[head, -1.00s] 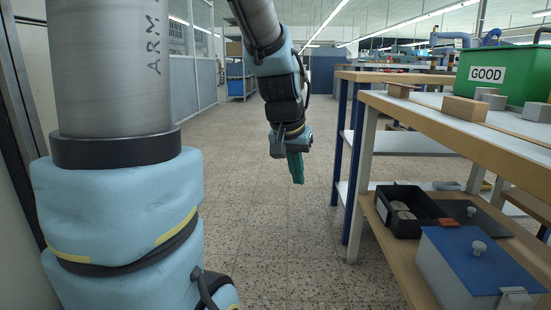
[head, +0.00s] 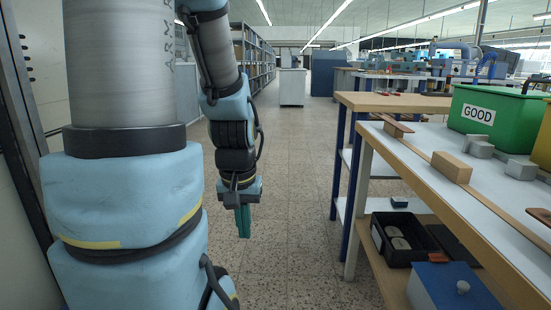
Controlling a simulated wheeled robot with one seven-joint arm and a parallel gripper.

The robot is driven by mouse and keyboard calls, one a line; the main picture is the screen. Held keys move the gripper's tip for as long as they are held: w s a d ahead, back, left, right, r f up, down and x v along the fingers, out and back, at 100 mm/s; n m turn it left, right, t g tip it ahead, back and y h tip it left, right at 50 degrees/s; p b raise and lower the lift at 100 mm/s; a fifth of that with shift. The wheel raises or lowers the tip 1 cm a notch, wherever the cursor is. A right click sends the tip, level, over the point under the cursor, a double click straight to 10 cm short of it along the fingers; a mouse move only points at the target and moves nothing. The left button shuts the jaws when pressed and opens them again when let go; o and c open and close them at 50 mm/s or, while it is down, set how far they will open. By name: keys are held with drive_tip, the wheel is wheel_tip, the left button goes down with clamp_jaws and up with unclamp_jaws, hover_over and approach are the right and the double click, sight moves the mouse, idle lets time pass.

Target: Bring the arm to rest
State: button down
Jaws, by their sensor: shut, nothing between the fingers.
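My gripper (head: 243,222) hangs at the end of my arm (head: 232,120) in the head view, left of the picture's middle. Its teal fingers point down and are shut together with nothing between them. It is over the open floor aisle, well to the left of the workbench (head: 425,190) and touching nothing. The upper part of my arm runs up and out of the picture behind my large blue and grey arm link on the left.
A green bin marked GOOD (head: 500,118) and several small blocks (head: 451,167) are on the bench top at the right. A black tray (head: 376,235) and a blue-lidded box (head: 450,285) sit on the lower shelf. The tiled floor (head: 290,200) between is clear.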

wheel_tip(320, 180, up, 25)
drive_tip(key=p, duration=2.2)
idle(1.3)
